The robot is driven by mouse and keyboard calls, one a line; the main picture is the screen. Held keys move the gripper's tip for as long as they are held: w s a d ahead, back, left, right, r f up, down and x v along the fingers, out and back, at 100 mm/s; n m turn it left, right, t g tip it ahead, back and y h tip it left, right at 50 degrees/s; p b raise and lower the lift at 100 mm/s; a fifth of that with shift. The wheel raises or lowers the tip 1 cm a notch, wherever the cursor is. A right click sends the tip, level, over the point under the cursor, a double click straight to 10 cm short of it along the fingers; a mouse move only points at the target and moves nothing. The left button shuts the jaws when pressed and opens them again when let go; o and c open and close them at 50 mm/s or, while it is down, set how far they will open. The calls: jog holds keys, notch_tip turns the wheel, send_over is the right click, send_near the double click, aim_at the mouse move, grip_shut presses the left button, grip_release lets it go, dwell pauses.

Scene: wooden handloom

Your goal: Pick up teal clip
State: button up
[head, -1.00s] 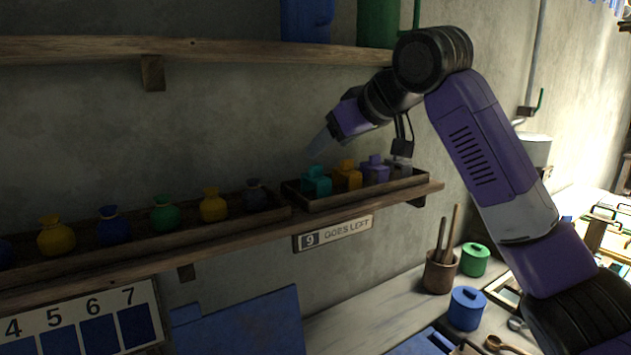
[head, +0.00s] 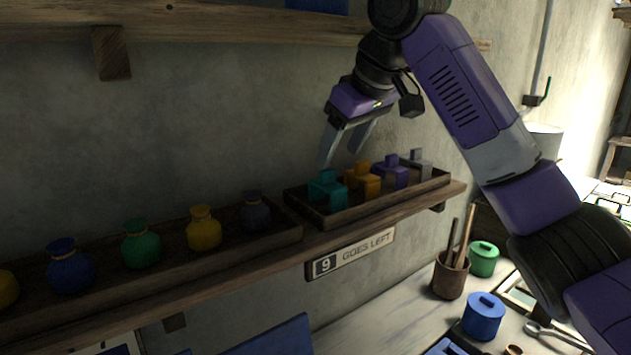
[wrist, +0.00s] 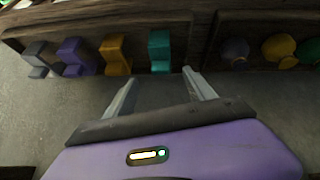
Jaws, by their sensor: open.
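The teal clip (head: 327,189) stands at the left end of a wooden tray on the lower shelf. In the wrist view the teal clip (wrist: 159,52) is ahead of the fingers, a little right of centre between them. My gripper (head: 340,155) is open and empty. Its fingers point down, just above and behind the teal clip, apart from it. In the wrist view both fingers of my gripper (wrist: 158,85) show, with nothing between them.
The yellow-orange clip (head: 362,180), purple clip (head: 390,172) and grey clip (head: 421,163) share the tray (head: 390,207). Several tied pouches, including a yellow one (head: 204,229), stand in the tray to the left. An upper shelf (head: 200,27) is above. A sign (head: 350,254) reads "9 GOES LEFT".

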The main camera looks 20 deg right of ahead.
aim_at(329, 171)
jog(key=shift+w+f, duration=0.35)
jog(key=shift+w, duration=0.05)
jog(key=shift+p+x, duration=1.2)
jog(key=shift+x, duration=2.3)
jog(key=shift+s+a, duration=0.1)
jog(key=shift+a, duration=0.1)
grip_shut()
